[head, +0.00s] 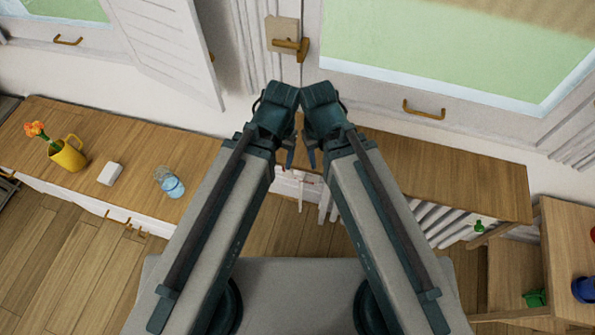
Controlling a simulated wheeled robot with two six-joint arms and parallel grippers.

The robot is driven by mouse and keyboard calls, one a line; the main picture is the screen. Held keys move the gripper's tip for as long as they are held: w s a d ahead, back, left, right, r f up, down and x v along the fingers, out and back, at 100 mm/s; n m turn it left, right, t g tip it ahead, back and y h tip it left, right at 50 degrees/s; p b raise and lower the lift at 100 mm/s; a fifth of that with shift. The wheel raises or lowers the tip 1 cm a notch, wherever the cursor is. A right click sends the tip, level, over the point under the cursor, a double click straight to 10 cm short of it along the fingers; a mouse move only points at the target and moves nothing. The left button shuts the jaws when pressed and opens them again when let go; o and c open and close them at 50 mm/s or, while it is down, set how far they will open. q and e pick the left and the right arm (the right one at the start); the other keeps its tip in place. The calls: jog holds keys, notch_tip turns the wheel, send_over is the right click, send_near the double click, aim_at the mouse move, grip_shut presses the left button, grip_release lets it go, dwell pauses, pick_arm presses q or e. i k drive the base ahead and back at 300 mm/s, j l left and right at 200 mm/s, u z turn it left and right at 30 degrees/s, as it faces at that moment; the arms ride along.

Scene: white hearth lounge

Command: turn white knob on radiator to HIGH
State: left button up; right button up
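The radiator (436,218) has white fins and stands under a wooden shelf at the right. Its left part is hidden behind my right arm. I cannot make out a white knob or a HIGH mark. Some small white parts (292,184) show low between my arms, too small to tell what they are. My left gripper (289,158) and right gripper (311,158) are close together at the middle of the head view, left of the visible fins. Their fingers are too small and dark to tell open from shut. I see nothing held in them.
The wooden shelf (450,178) covers the radiator. A green piece (479,226) is at the radiator's right end. A wooden unit (570,235) with coloured objects stands far right.

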aim_at(296, 175)
jog(key=k+l, duration=0.25)
jog(key=l, duration=0.2)
jog(key=k+l+u, duration=0.1)
jog(key=k+l, duration=0.15)
jog(key=l, duration=0.25)
jog(key=k+l, duration=0.3)
jog(key=l, duration=0.15)
jog(key=u, duration=0.05)
